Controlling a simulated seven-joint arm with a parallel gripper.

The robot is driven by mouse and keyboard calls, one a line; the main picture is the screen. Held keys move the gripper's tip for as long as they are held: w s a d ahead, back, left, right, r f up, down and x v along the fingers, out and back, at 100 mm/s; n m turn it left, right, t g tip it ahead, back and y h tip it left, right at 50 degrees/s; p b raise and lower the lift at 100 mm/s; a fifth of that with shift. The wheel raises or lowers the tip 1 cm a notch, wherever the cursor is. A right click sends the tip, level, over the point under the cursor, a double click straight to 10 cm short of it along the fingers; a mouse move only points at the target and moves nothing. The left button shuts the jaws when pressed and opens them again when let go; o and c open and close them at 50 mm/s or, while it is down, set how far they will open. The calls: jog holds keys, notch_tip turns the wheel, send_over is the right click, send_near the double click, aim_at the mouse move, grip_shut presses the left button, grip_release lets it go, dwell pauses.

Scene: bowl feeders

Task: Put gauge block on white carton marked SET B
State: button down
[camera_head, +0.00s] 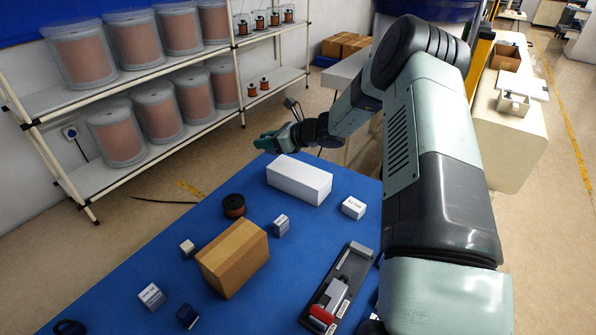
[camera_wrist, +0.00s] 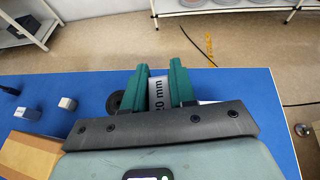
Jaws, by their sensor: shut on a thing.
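My gripper (camera_head: 270,143) is at the far end of the blue table, above and behind a long white box (camera_head: 299,182). In the wrist view its teal fingers (camera_wrist: 160,88) are shut on a pale block marked "20 mm", the gauge block (camera_wrist: 158,96).
A brown cardboard box (camera_head: 233,257) stands mid-table, with a dark spool (camera_head: 234,206) behind it. A grey tray with a red-ended tool (camera_head: 340,290) lies at right. Shelves (camera_head: 180,135) stand behind left.

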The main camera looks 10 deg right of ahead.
jog(key=w+d+r+m+t+h, duration=0.1)
jog(key=w+d+m+t, duration=0.1)
jog(key=d, duration=0.5)
send_over(294, 168)
notch_tip(294, 168, down, 6)
jog(key=shift+s+a+r, duration=0.1)
jog(key=shift+r, duration=0.05)
jog(key=shift+f, duration=2.05)
jog(key=shift+f, duration=0.2)
jog(key=c, duration=0.9)
grip_release()
